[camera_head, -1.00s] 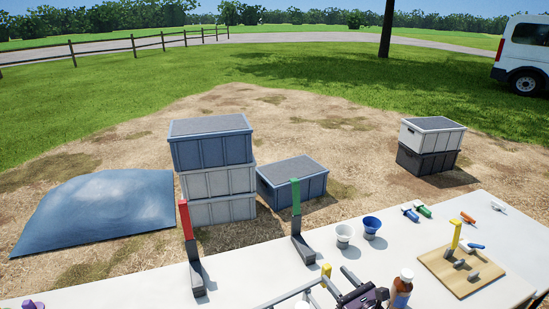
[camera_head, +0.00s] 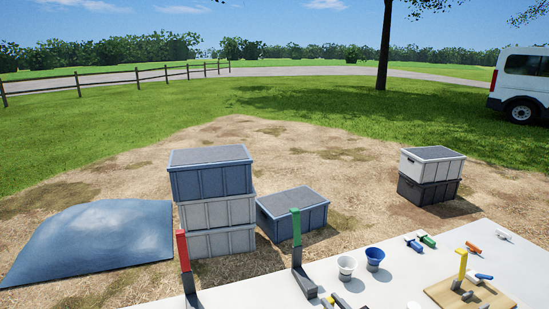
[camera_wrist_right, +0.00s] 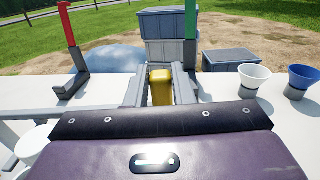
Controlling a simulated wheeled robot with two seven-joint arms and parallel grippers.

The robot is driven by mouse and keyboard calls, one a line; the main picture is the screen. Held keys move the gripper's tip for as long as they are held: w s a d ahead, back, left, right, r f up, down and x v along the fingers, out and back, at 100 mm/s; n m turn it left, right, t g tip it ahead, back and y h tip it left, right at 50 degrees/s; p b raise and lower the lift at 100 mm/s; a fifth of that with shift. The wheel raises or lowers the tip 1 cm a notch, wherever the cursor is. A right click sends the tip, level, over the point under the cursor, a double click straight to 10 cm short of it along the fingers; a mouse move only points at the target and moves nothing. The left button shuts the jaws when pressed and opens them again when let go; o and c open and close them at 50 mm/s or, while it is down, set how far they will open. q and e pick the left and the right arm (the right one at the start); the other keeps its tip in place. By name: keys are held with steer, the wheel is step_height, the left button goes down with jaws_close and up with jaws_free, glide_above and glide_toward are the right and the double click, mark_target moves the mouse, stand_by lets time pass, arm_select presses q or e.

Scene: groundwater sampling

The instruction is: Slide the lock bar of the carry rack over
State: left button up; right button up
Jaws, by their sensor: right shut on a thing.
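In the right wrist view, a yellow upright block (camera_wrist_right: 161,88), perhaps the grip of the lock bar, stands between the two grey fingers of my right gripper (camera_wrist_right: 160,92). The gripper is shut on it. In the head view, only the tip of my right gripper (camera_head: 334,300) and a bit of yellow show at the bottom edge. Grey rails (camera_wrist_right: 30,114), seemingly part of the carry rack, run to the left in the wrist view. The rest of the rack and the bar are hidden by my gripper or outside the picture. My left gripper is not in view.
A red-topped upright (camera_head: 184,262) and a green-topped upright (camera_head: 297,240) stand on the white table (camera_head: 400,275). A white cup (camera_head: 346,266) and a blue cup (camera_head: 374,258) are right of them. A wooden board (camera_head: 440,292) with a yellow post lies at right.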

steer(key=shift+w+d, duration=0.3)
steer(key=shift+d, duration=0.3)
steer(key=shift+b, duration=0.3)
steer(key=shift+w+d, duration=0.25)
steer(key=shift+d, duration=0.2)
steer(key=shift+w+d+b, duration=0.2)
steer(key=shift+d+b, duration=0.15)
steer(key=shift+b, duration=0.05)
steer(key=shift+d, duration=0.1)
steer(key=shift+w+d, duration=0.15)
steer(key=shift+d, duration=0.15)
steer(key=shift+w+d+b, duration=0.25)
steer(key=shift+d+b, duration=0.15)
steer(key=shift+b, duration=0.2)
steer(key=o, duration=0.9)
